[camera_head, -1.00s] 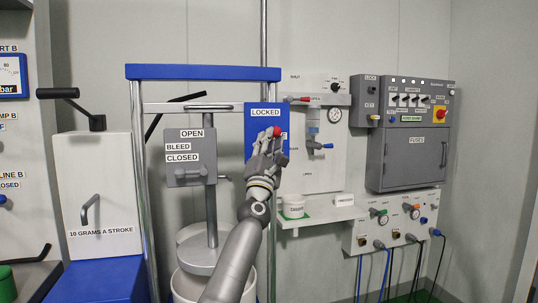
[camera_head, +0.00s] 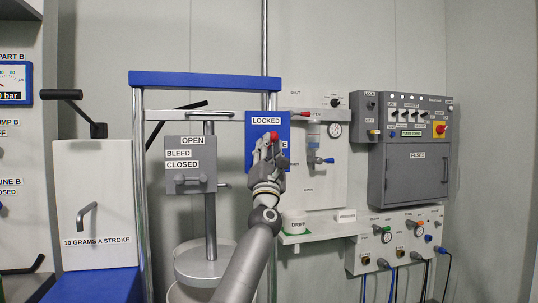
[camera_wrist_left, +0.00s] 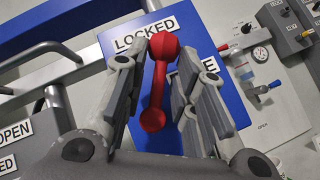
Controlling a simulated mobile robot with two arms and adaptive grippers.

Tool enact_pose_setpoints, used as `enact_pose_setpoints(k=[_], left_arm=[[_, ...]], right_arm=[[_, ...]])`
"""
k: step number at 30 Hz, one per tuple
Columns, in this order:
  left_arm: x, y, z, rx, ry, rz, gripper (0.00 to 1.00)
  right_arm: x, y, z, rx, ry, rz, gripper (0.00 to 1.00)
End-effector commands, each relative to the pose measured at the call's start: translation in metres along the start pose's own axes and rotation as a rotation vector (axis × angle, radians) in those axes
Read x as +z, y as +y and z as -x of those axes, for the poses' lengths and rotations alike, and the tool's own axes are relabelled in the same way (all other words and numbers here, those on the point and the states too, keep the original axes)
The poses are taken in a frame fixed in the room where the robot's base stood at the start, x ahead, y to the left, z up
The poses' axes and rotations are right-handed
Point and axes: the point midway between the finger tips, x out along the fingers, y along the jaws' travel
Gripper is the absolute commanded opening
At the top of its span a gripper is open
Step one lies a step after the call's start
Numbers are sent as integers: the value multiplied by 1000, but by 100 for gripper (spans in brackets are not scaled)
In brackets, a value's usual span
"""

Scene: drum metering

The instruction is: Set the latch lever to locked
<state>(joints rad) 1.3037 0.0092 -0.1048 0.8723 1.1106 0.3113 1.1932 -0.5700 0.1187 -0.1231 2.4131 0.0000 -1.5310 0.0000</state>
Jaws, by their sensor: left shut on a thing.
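The latch lever (camera_wrist_left: 158,85) is a red bar with a round knob at each end, mounted on a blue plate (camera_wrist_left: 221,87). Its larger, upper knob sits just below and right of the LOCKED label (camera_wrist_left: 144,33). A second label, ending in E, is partly hidden to the right. In the head view the red knob (camera_head: 273,135) shows at my fingertips, below LOCKED. My left gripper (camera_wrist_left: 160,68) is shut on the lever, with fingers on both sides of it. It also shows in the head view (camera_head: 268,157). My right gripper is not in view.
A grey OPEN/BLEED/CLOSED box (camera_head: 191,165) with a handle stands left of the plate. A white panel (camera_head: 318,185) with small valves is to the right, above a shelf holding a white cup (camera_head: 293,222). A blue crossbar (camera_head: 205,80) runs above.

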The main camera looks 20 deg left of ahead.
Motion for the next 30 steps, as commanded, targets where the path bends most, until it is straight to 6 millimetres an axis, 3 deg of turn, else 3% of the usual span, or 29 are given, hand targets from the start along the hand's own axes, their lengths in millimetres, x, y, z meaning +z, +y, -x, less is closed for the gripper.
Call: enact_pose_setpoints(k=[26, 30], left_arm=[[2, 14, -5, 189, 50, 184, 0], [2, 16, -6, 222, 59, 219, 0]], right_arm=[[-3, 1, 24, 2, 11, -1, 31], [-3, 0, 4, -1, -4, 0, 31]])
